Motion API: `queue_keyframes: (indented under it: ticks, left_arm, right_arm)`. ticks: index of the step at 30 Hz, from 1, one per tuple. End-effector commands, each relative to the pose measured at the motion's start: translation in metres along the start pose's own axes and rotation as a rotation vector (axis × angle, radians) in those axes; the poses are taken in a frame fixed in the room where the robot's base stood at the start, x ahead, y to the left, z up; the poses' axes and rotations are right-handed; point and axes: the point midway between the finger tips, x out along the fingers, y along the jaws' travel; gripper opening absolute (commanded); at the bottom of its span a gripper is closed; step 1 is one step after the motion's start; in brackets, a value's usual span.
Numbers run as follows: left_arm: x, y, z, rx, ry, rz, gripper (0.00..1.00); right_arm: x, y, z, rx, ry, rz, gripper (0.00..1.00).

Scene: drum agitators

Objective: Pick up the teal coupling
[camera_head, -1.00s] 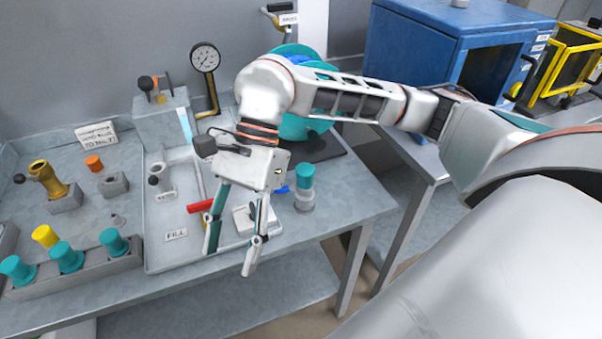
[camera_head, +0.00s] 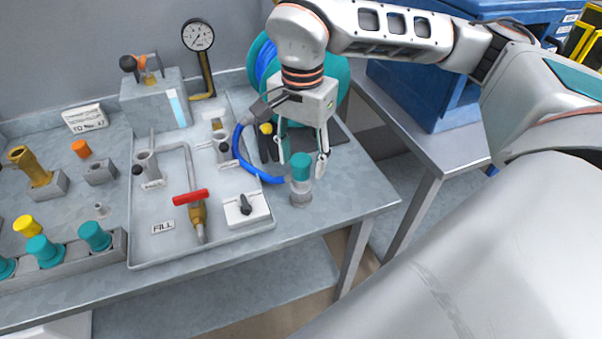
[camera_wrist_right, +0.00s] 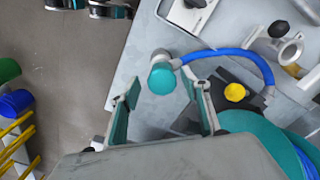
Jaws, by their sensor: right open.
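A teal coupling (camera_head: 301,168) stands upright on a grey round base (camera_head: 301,197) near the right front of the workbench. A blue hose (camera_head: 242,160) reaches it from the left. My right gripper (camera_head: 301,158) is open and empty, pointing down, with its fingers behind and above the coupling. In the right wrist view the coupling (camera_wrist_right: 162,79) shows from above, between and just beyond the open fingertips (camera_wrist_right: 163,88); I see no contact. My left gripper is in neither view. Similar teal caps (camera_head: 94,236) sit in a rack at the left.
A tray (camera_head: 150,256) with a red-handled valve (camera_head: 191,197) and a white switch box (camera_head: 246,210) lies left of the coupling. A teal hose reel (camera_head: 340,75) stands behind my gripper. A yellow-topped part (camera_wrist_right: 235,92) is close by. The bench front near the coupling is clear.

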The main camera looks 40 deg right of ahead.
Motion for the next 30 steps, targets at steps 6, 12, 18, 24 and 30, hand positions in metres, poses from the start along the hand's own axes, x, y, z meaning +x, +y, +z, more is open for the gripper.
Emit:
queue_keyframes:
  ticks: [6, 12, 18, 24, 30]
  left_arm:
    - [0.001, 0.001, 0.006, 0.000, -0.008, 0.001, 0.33]
    - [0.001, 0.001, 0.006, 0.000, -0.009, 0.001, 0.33]
    - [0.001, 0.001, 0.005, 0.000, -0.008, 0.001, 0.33]
    - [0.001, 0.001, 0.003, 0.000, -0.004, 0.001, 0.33]
    - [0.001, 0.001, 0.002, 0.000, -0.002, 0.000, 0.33]
  right_arm:
    - [0.029, -0.002, 0.000, 0.000, -0.002, 0.003, 0.47]
    - [0.033, -0.003, 0.000, 0.000, -0.001, 0.000, 0.47]
    - [0.033, -0.003, 0.000, 0.000, -0.001, 0.000, 0.23]
    - [0.032, -0.003, 0.000, 0.000, -0.001, -0.001, 0.00]
    - [0.031, -0.003, -0.001, 0.000, -0.001, -0.001, 0.00]
